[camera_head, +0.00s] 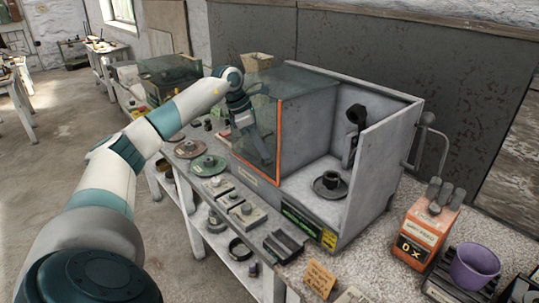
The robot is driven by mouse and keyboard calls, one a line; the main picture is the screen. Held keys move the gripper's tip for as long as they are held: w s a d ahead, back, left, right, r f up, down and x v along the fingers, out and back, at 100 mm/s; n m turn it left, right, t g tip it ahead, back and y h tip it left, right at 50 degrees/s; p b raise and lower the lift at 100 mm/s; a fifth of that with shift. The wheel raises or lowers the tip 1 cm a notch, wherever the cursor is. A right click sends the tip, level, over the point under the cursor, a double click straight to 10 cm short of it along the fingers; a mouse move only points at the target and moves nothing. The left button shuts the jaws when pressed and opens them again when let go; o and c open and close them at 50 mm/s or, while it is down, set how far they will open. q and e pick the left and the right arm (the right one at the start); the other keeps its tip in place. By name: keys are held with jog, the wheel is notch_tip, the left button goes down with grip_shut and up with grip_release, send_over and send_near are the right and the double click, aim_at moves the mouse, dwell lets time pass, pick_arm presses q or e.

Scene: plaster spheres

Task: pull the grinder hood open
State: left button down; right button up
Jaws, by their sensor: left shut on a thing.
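The grinder (350,215) is a grey open-fronted box on the bench, with a dark wheel (330,184) and a black arm inside. Its hood (305,115) is clear, tinted glass with an orange edge strip. The hood covers the left part of the box, and the right part is uncovered. My left gripper (261,157) points down at the hood's left side and is shut on the hood. The glass overlaps the fingers, so the exact grip point is unclear. My right gripper is not in view.
Green discs (208,165) and small blocks (241,210) lie along the bench's front. An orange box (424,226) and a purple cup (474,266) stand at the right. A pipe handle (428,145) sticks out of the grinder's right side. Open floor lies at the left.

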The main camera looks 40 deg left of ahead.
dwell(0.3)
pick_arm(q)
jog(key=c, duration=2.1)
grip_release()
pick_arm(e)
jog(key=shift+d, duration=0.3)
pick_arm(q)
jog(key=shift+d, duration=0.1)
jog(key=shift+s+a+r, duration=0.1)
jog(key=shift+a+r, duration=0.1)
jog(key=shift+r, duration=0.2)
jog(key=shift+b+v, duration=1.2)
jog(key=shift+v, duration=7.15)
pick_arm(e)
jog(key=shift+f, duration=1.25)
